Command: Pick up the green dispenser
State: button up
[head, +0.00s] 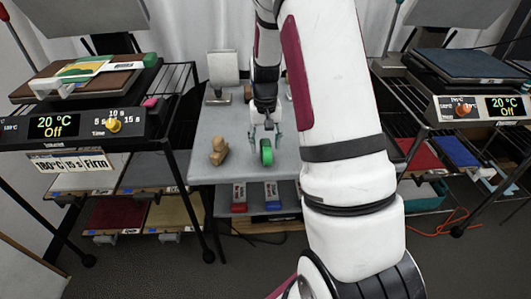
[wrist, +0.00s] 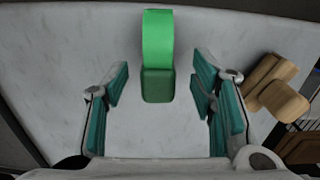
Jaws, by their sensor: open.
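The green dispenser (head: 266,152) stands on the grey table between the two presses, just below my gripper in the head view. In the wrist view the green dispenser (wrist: 157,60) lies between and slightly beyond the fingertips, its bright green part farther off and its darker end nearer. My gripper (head: 264,130) is open and empty; in the wrist view my gripper (wrist: 158,88) has teal pads spread on both sides of the dispenser, with gaps on each side.
A light brown wooden object (head: 219,152) lies left of the dispenser, and on the right in the wrist view (wrist: 277,86). A left heat press (head: 100,125) and right heat press (head: 480,105) flank the grey table (head: 225,125). Red (head: 239,197) and blue items (head: 272,195) sit below.

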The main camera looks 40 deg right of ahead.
jog(key=shift+d+f, duration=0.1)
jog(key=shift+f, duration=2.65)
grip_shut()
